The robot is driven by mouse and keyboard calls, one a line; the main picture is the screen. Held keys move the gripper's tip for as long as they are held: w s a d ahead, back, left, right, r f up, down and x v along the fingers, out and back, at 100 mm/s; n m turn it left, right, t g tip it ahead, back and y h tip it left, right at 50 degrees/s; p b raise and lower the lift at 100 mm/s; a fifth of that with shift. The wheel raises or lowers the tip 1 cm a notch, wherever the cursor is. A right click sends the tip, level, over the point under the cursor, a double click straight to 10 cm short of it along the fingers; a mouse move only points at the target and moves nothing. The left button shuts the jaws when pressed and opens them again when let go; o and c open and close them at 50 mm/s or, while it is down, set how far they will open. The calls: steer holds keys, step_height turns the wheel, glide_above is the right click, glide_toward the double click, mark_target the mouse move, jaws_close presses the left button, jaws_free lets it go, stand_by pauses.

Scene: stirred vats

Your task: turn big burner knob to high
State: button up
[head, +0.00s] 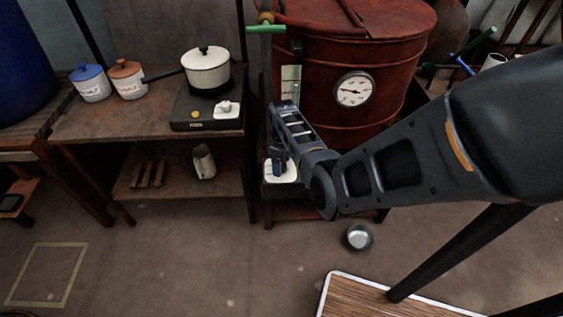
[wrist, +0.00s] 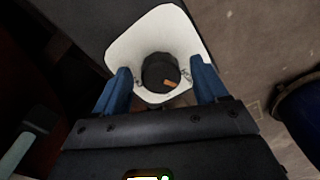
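The big burner knob (wrist: 158,68) is a round dark knob with an orange mark, on a white plate (wrist: 135,43). The plate also shows in the head view (head: 290,177), low on the front of the stand under the red vat (head: 390,60). My gripper (head: 278,165) is in front of this plate and hides the knob in the head view. In the wrist view its two blue fingers are spread, one on each side of the knob, with gaps between. I cannot tell whether the fingertips reach the knob's depth.
A round dial (head: 354,90) is on the vat. A metal bowl (head: 359,237) lies on the floor.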

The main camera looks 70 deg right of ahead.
steer(key=shift+r, duration=0.1)
step_height(320, 180, up, 8)
steer(key=shift+d+f+p, duration=0.15)
steer(key=shift+f+p, duration=0.05)
steer(key=shift+p, duration=0.2)
stand_by(0.6)
steer(key=shift+s+a+f, duration=0.1)
steer(key=shift+a+f, duration=0.2)
steer(key=s+a+f+t+h, duration=0.25)
steer(key=a+f, duration=0.35)
steer(key=a, duration=0.5)
steer(key=s+a+r+t+h, duration=0.1)
steer(key=s+a+t, duration=0.15)
steer(key=a, duration=0.35)
steer(key=s+a+r+t+h, duration=0.1)
steer(key=s+a+r, duration=0.1)
steer(key=s+a, duration=0.3)
steer(key=s+a+r+t+y, duration=0.1)
steer(key=s+a+r+t, duration=0.2)
steer(key=r, duration=0.6)
steer(key=s+a+r+t+y, duration=0.1)
steer(key=s+a+r+t, duration=0.2)
steer(key=s+a+r, duration=0.2)
steer(key=s+a+r+t+y, duration=0.2)
steer(key=a+r, duration=0.7)
steer(key=r, duration=0.6)
steer(key=shift+s+a+r+n+t, duration=0.25)
steer(key=shift+s+t, duration=0.25)
steer(key=shift+s, duration=0.4)
